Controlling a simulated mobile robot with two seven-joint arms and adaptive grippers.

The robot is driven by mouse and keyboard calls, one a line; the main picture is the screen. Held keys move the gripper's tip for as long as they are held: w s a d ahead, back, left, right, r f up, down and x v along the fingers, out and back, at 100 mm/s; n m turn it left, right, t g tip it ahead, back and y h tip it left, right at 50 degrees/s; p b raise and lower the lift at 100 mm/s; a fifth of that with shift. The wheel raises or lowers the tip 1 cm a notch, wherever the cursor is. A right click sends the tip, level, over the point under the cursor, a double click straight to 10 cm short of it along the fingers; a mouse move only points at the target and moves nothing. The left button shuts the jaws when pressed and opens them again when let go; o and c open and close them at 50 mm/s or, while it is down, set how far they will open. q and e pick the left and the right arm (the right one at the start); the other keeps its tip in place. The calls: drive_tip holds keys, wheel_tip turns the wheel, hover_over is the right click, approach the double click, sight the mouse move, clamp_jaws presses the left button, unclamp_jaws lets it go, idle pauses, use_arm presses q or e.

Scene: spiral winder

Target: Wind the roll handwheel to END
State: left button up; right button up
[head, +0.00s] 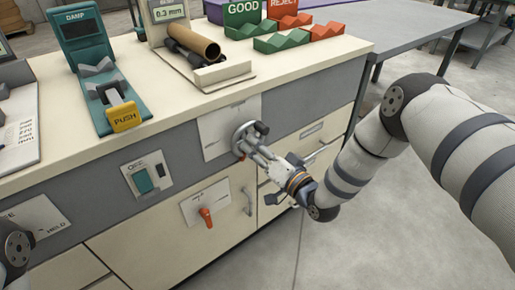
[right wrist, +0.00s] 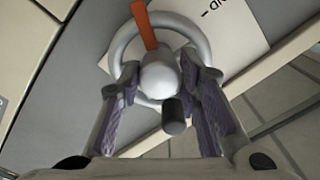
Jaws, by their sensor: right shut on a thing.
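The roll handwheel (head: 243,131) is a grey metal ring on a pale plate on the front of the cream bench. In the right wrist view the ring (right wrist: 117,40) surrounds a rounded white hub, with an orange pointer (right wrist: 144,22) toward the top. A dark handle (right wrist: 173,117) juts toward the camera. My right gripper (head: 252,150) is at the wheel; its fingers (right wrist: 162,78) stand on either side of the hub and are shut on the handwheel. Plate lettering is partly cut off, reading "ND –". My left gripper is out of view.
Below the wheel are an orange-red lever (head: 206,217) on a plate and drawer handles. A green switch (head: 142,181) is to the left. On the bench top are a teal damp device (head: 83,38), a brown tube (head: 195,42) and green and red trays. Open floor lies right.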

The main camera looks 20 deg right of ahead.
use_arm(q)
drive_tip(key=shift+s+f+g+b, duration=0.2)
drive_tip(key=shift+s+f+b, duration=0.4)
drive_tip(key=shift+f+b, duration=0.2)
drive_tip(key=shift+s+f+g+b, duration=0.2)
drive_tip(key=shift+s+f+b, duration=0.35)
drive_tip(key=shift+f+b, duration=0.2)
use_arm(e)
drive_tip(key=shift+r+m, duration=0.15)
drive_tip(key=shift+m, duration=2.85)
drive_tip(key=shift+r+m, duration=0.15)
drive_tip(key=shift+m, duration=2.85)
drive_tip(key=shift+r, duration=0.1)
drive_tip(key=o, duration=1.1)
drive_tip(key=shift+a, duration=0.1)
drive_tip(key=shift+o, duration=0.2)
